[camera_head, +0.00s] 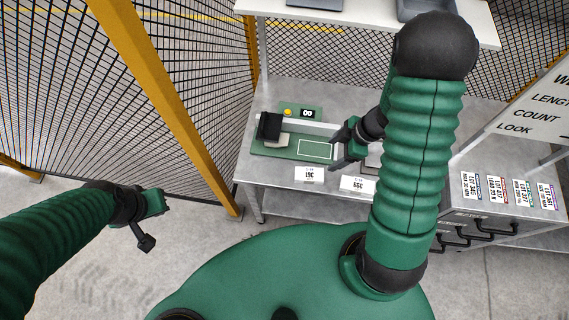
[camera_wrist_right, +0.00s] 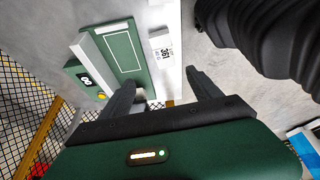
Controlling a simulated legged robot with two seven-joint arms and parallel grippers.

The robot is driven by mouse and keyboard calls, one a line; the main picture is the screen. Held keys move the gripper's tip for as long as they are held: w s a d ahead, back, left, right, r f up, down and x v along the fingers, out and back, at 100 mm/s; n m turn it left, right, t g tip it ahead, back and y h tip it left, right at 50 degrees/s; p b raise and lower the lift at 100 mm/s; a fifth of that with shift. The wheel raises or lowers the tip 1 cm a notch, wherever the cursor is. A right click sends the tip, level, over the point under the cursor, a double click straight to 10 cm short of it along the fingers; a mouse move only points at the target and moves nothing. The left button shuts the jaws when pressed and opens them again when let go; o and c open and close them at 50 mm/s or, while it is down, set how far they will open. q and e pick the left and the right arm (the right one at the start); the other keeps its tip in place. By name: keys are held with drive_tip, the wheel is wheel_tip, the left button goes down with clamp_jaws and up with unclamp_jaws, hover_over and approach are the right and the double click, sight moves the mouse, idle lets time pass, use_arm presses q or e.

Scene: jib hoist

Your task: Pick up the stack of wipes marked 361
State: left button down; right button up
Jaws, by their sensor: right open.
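A white rectangular piece marked 361 (camera_head: 310,174) lies flat on the grey bench near its front edge; its number is upside down in the head view. It also shows in the right wrist view (camera_wrist_right: 162,45), ahead of and between the fingers. Whether it is a stack or a single card is not clear. My right gripper (camera_head: 341,148) is open and empty, above the bench and to the right of the piece; its parted fingers show in the right wrist view (camera_wrist_right: 160,80). My left gripper (camera_head: 148,218) hangs empty over the floor at left; its finger gap is unclear.
A green board (camera_head: 300,148) with a white outlined rectangle, a black block (camera_head: 270,126) and a yellow button sits behind the piece. A second white marked piece (camera_head: 357,184) lies to its right. Several labelled cards (camera_head: 508,190) lie on the right-hand cabinet. A mesh fence (camera_head: 120,100) stands left.

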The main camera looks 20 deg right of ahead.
drive_tip(key=b, duration=0.2)
approach(311, 174)
drive_tip(key=x, duration=0.2)
drive_tip(key=b+x, duration=0.1)
drive_tip(key=x, duration=0.1)
drive_tip(key=shift+w+b, duration=0.25)
drive_tip(key=shift+b, duration=0.05)
drive_tip(key=x, duration=0.2)
drive_tip(key=b+x, duration=0.1)
drive_tip(key=x, duration=0.2)
drive_tip(key=shift+s, duration=0.25)
drive_tip(key=shift+w+a+f, duration=0.1)
drive_tip(key=shift+f, duration=0.1)
drive_tip(key=shift+w, duration=0.1)
drive_tip(key=shift+f, duration=0.15)
drive_tip(key=c, duration=1.5)
